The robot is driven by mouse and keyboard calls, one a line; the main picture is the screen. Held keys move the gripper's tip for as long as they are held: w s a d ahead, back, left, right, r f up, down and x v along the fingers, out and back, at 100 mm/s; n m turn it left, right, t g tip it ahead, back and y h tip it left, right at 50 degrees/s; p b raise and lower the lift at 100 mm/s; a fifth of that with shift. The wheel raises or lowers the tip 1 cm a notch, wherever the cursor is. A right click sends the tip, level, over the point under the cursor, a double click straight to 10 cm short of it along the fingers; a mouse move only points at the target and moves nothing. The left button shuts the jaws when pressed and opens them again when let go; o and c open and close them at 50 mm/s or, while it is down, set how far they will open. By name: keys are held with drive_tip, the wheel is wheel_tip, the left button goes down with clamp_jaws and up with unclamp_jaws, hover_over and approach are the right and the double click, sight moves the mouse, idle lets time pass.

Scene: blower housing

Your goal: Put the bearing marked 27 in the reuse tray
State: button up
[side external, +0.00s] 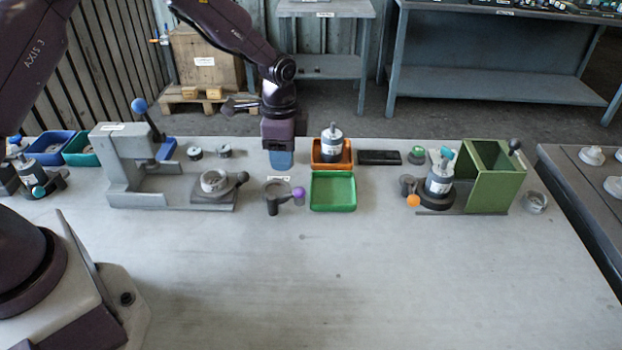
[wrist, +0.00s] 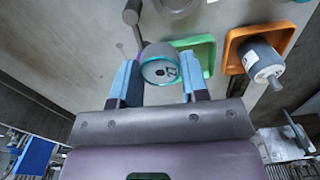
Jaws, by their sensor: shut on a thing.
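My gripper (wrist: 160,82) is shut on a grey round bearing (wrist: 160,66), held between its blue fingertips. Its face carries a dark mark that seems to include a 2, too small to read surely. In the side view my gripper (side external: 281,160) hangs at the rear of the bench, left of the orange tray, and its fingers hide the bearing. An empty green tray (side external: 333,208) lies in front of the orange tray (side external: 347,163), which holds a grey-and-white cylindrical unit (side external: 332,143). I cannot read which tray is for reuse.
A dark cup stand (side external: 272,207) with a purple knob is just in front of my gripper. A grey press fixture (side external: 120,165) stands left, a green fixture (side external: 478,178) right. A black block (side external: 380,157) lies right of the orange tray. The bench front is clear.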

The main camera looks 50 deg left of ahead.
drive_tip(key=s+d+r, duration=0.3)
drive_tip(key=s+d, duration=0.1)
drive_tip(key=n, duration=0.1)
hover_over(333, 194)
wheel_tip(333, 194, down, 10)
drive_tip(key=shift+s+r, duration=0.1)
drive_tip(key=shift+s, duration=0.05)
drive_tip(key=shift+w+f, duration=0.2)
drive_tip(key=shift+f, duration=1.55)
drive_tip(key=shift+f, duration=0.1)
drive_tip(key=o, duration=1.1)
